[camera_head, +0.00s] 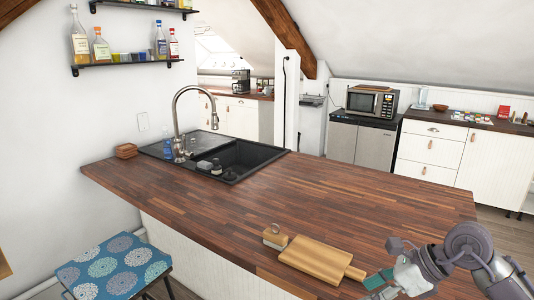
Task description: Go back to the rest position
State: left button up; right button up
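My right gripper (378,284) is at the bottom right, its arm coming in from the right edge. Its green-tipped end is close to the handle of a wooden cutting board (315,258) on the counter. I cannot tell whether it touches the handle, nor whether the fingers are open or shut. My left gripper is not in view.
The dark wood counter (340,195) is mostly clear in the middle. A black sink (235,160) with a tall faucet (178,120) is at the back left. A patterned stool (115,268) stands at the lower left.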

jog(key=s+a+r+m+t+y, duration=0.2)
jog(key=a+r+m+t+y, duration=0.6)
jog(key=a+r+m+y, duration=0.3)
jog(key=d+f+m+t+h, duration=0.5)
jog(key=m+h, duration=0.4)
jog(key=m, duration=0.4)
jog(key=d+f+m+t+h, duration=0.35)
jog(key=d+m+h, duration=0.45)
jog(key=m, duration=0.4)
jog(key=s+d+f+m+g+h, duration=0.1)
jog(key=s+f+m+g+h, duration=0.15)
jog(key=f, duration=0.35)
jog(key=s+d+f+m+g+h, duration=0.1)
jog(key=s+f+m+g, duration=0.1)
jog(key=f+m+g, duration=0.3)
jog(key=s+a+f+m+g+y, duration=0.1)
jog(key=s+a+f+g, duration=0.1)
jog(key=s+f+g, duration=0.5)
jog(key=s+a+f+m+g+y, duration=0.15)
jog(key=s+f, duration=0.45)
jog(key=s, duration=0.6)
notch_tip(320, 180, down, 26)
jog(key=s+a+r+g, duration=0.1)
jog(key=s+d+f+n+g, duration=0.1)
jog(key=s+d+f, duration=0.2)
jog(key=s+f, duration=1.4)
jog(key=shift+f+h, duration=0.15)
jog(key=shift+h, duration=0.15)
